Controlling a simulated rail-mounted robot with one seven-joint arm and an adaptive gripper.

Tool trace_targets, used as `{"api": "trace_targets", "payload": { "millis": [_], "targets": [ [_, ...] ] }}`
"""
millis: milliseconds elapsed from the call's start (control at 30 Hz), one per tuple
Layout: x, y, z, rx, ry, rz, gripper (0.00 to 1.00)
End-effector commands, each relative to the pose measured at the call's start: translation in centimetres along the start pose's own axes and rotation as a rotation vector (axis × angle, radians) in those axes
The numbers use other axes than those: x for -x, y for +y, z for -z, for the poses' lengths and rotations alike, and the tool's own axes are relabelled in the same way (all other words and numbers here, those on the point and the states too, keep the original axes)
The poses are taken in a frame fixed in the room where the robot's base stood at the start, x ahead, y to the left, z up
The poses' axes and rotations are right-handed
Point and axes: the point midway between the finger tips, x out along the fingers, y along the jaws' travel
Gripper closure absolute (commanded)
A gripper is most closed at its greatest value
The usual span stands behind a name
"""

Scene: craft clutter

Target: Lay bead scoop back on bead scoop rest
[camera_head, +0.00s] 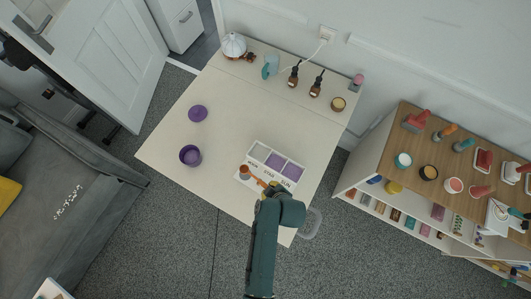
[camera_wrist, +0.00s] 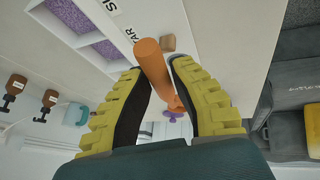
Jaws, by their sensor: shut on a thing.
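My gripper (camera_wrist: 165,75), with yellow ridged fingers, is shut on the orange handle of the bead scoop (camera_wrist: 152,62). The scoop's other end is not clear in the wrist view. In the head view the orange scoop (camera_head: 261,183) shows just beyond my arm's end, over the front of the white sorting tray. A small brown wooden block (camera_wrist: 168,43), perhaps the bead scoop rest, lies beyond the handle in the wrist view. It also seems to show at the tray's left corner in the head view (camera_head: 244,171). I cannot tell whether scoop and block touch.
The labelled tray (camera_head: 254,163) has purple-filled compartments. A purple bowl (camera_head: 190,155) and a purple lid-like piece (camera_head: 197,113) stand to its left. Brown bottles (camera_head: 315,86) and other items line the table's back. The table (camera_head: 237,115) is clear in the middle.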

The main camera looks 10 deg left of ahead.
Motion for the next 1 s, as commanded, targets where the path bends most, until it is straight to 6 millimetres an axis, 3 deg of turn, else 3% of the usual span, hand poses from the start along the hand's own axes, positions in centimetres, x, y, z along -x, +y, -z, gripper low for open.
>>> {"api": "trace_targets", "payload": {
  "millis": [433, 1000],
  "targets": [
    [0.0, 0.2, -0.3, -0.005, -0.013, -0.002, 1.00],
    [-5.7, -1.1, -3.1, -0.005, -0.013, -0.004, 1.00]
  ]
}}
